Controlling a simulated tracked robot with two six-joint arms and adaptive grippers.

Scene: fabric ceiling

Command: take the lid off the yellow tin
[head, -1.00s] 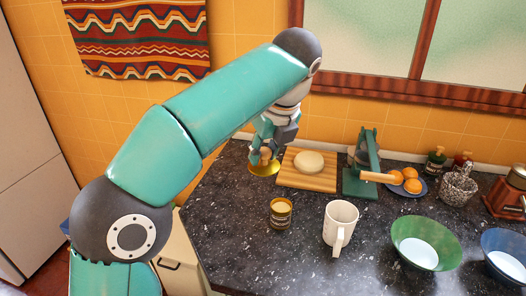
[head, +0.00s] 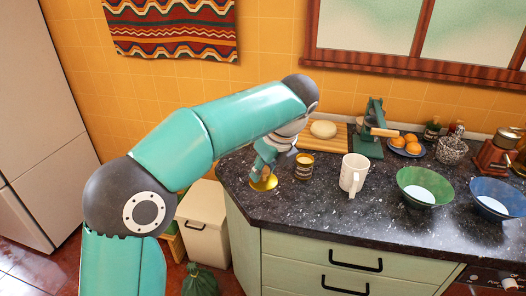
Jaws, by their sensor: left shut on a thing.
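The yellow tin (head: 304,168) stands upright on the dark counter, with a dark label and its top open, showing a pale inside. The round yellow lid (head: 263,183) is apart from the tin, to its left and a little nearer to me. My left gripper (head: 265,172) is shut on the lid from above, partly hidden by its own arm. The lid is at the counter's left end; I cannot tell whether it touches the surface. My right gripper is out of view.
A white mug (head: 353,174) stands right of the tin. Behind are a wooden board (head: 340,139) with a pale round thing and a green press (head: 369,145). A green bowl (head: 424,187) and a blue bowl (head: 497,200) stand right. The counter's front is clear.

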